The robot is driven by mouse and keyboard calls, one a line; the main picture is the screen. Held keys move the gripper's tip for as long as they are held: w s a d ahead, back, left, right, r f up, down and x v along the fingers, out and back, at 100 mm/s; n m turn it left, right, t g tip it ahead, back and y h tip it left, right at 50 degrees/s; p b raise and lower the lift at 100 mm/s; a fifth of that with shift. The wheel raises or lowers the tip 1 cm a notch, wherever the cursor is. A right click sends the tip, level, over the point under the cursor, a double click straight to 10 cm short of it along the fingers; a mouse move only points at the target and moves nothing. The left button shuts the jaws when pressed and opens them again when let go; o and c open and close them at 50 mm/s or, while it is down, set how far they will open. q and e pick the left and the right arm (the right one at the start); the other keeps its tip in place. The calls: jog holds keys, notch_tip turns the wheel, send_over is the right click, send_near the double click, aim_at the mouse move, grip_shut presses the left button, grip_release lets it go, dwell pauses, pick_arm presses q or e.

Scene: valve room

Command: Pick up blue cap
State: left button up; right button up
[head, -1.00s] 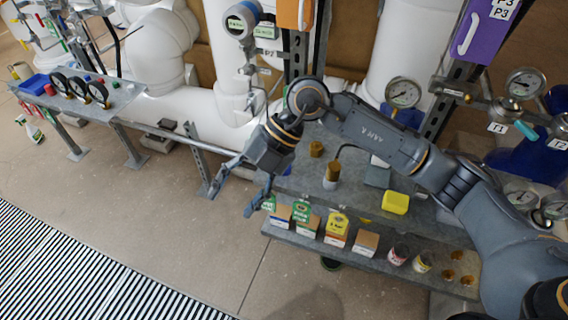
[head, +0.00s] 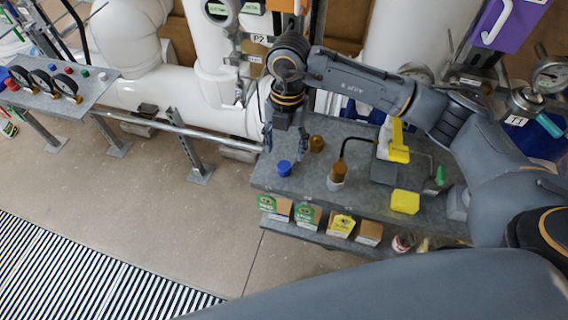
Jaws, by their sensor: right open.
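A small blue cap (head: 284,168) stands on the grey metal shelf top, near its left edge in the head view. My right gripper (head: 286,144) points down with its two fingers spread, one to each side. It appears just above and behind the cap, with nothing between the fingers. I cannot tell the exact height gap. My left gripper is not in view.
On the shelf (head: 270,184) stand brass fittings (head: 317,144), a yellow block (head: 405,201) and a yellow-handled tool (head: 398,145). Small boxes (head: 309,216) fill the lower level. A gauge table (head: 40,100) with small caps stands at left. Floor between is clear.

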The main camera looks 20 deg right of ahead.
aim_at(284, 164)
notch_tip(284, 164, down, 3)
jog(key=shift+f+p, duration=0.1)
jog(key=shift+p, duration=0.55)
notch_tip(284, 164, down, 3)
jog(key=shift+s+r+p, duration=0.15)
jog(key=shift+r+p, duration=0.05)
jog(key=shift+p, duration=0.25)
jog(key=shift+f, duration=0.4)
jog(key=shift+a+f, duration=0.1)
jog(key=shift+f, duration=0.1)
jog(key=c, duration=0.9)
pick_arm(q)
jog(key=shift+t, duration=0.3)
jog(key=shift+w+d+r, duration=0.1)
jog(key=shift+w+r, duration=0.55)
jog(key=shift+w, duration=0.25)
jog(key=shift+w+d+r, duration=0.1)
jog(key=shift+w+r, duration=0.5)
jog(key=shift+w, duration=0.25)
